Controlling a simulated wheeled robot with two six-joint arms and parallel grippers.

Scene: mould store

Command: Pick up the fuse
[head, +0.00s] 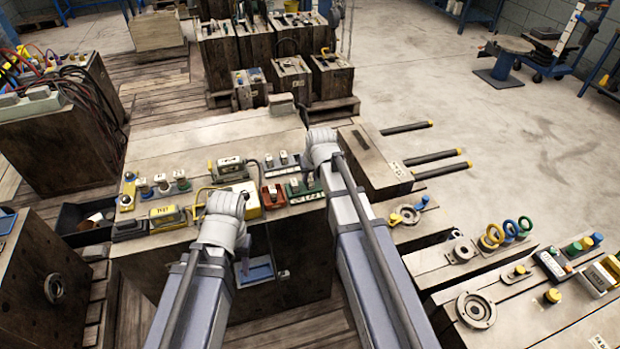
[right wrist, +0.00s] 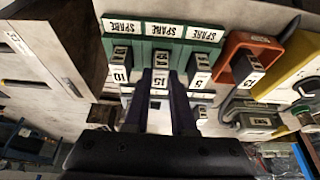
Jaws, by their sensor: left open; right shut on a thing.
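The green rack (right wrist: 137,46) has three slots labelled SPARE, with a fuse at each. The fuses are marked 10 (right wrist: 120,66), 15 (right wrist: 160,77) and 5 (right wrist: 201,72). My right gripper (right wrist: 161,84) is shut on the middle fuse, with one dark finger on each side of it. That fuse still appears to be at its slot; I cannot tell if it is lifted. In the head view the green rack (head: 304,190) is partly behind my right wrist. My left gripper (head: 243,263) is open and points down near the bench's front; its fingers are hard to see.
A red holder (head: 272,197) with a fuse stands beside the green rack. A yellow box (head: 246,207) is further left. A wooden block (head: 372,160) stands right of my right wrist. The floor (head: 470,90) behind is largely clear.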

